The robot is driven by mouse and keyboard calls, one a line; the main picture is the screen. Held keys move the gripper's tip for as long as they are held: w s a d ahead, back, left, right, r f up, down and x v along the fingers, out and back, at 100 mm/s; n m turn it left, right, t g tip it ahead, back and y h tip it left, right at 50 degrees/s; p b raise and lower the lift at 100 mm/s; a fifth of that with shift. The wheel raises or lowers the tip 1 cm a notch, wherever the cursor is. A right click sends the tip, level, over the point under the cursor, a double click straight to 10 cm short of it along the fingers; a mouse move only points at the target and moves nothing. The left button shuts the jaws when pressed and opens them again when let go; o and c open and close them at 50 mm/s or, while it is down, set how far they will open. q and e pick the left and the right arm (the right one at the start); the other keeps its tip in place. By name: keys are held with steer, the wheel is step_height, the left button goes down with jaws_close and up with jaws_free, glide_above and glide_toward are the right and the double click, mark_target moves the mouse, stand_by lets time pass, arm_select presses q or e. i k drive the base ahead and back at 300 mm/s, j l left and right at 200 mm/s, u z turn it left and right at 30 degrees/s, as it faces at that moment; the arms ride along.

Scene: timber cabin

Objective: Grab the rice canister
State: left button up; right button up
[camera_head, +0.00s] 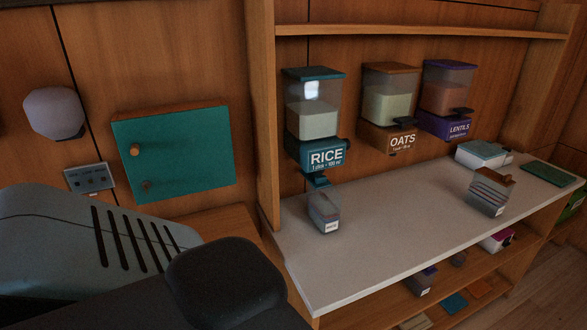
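A dispenser marked RICE (313,108) with a clear bin, teal lid and teal base hangs on the wall above the left end of the counter. A small clear canister (324,211) with a dark top and a small white label stands upright on the counter just below it. The label is too small to read, so I cannot tell if this is the rice canister. A grey and black part of my own arm fills the lower left. Neither gripper's fingers show.
Dispensers marked OATS (390,105) and LENTILS (447,98) hang to the right. A striped clear container (490,191) and a white-lidded box (483,155) stand on the counter's right side. The counter's middle (400,215) is clear. A wooden post (262,130) rises left of the small canister.

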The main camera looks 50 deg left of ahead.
mark_target(324, 205)
steer(key=u, duration=1.5)
steer(key=i+l, duration=0.1)
steer(key=l, duration=1.05)
steer(key=i+l, duration=0.15)
steer(key=l, duration=0.4)
steer(key=i+l, duration=0.1)
steer(key=l, duration=0.5)
